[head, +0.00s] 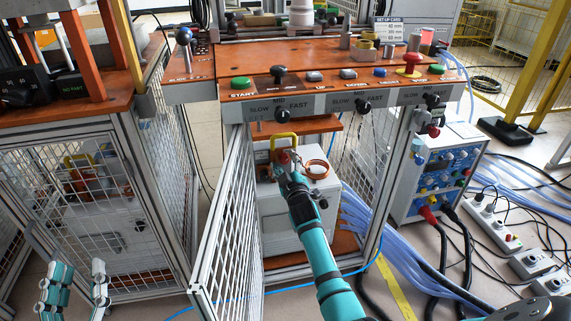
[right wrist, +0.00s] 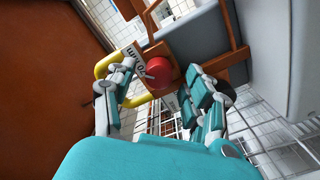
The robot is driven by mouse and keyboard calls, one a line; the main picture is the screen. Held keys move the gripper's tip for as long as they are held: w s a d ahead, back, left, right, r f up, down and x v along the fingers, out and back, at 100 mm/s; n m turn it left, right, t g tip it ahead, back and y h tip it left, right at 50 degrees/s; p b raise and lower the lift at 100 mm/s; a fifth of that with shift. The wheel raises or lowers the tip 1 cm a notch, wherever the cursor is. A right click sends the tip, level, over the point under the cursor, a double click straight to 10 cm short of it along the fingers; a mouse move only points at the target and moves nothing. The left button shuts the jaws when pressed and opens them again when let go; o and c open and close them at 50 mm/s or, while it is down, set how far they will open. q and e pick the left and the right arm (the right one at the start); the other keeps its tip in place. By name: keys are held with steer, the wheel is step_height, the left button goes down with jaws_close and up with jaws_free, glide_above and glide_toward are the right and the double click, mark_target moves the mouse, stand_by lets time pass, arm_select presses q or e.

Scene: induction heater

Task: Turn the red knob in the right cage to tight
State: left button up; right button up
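The red knob (right wrist: 158,72) of the right cage shows in the right wrist view, in front of a brown block with a white lettered plate (right wrist: 133,58). In the head view the knob (head: 283,157) is partly hidden by my right gripper (head: 286,165), which reaches into the right cage. In the right wrist view my right gripper (right wrist: 160,80) is open, with a finger on either side of the knob; contact is not clear. My left gripper (head: 76,284) is open and empty at the lower left of the head view, far from the knob.
The mesh door (head: 226,235) of the right cage stands open, left of my right arm. A yellow handle (head: 285,137) and a copper-coloured ring (head: 318,168) are close to the knob. The orange control desk (head: 340,60) overhangs the opening. Blue hoses (head: 375,225) run at the right.

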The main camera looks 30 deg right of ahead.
steer(key=v, duration=1.2)
stand_by(0.4)
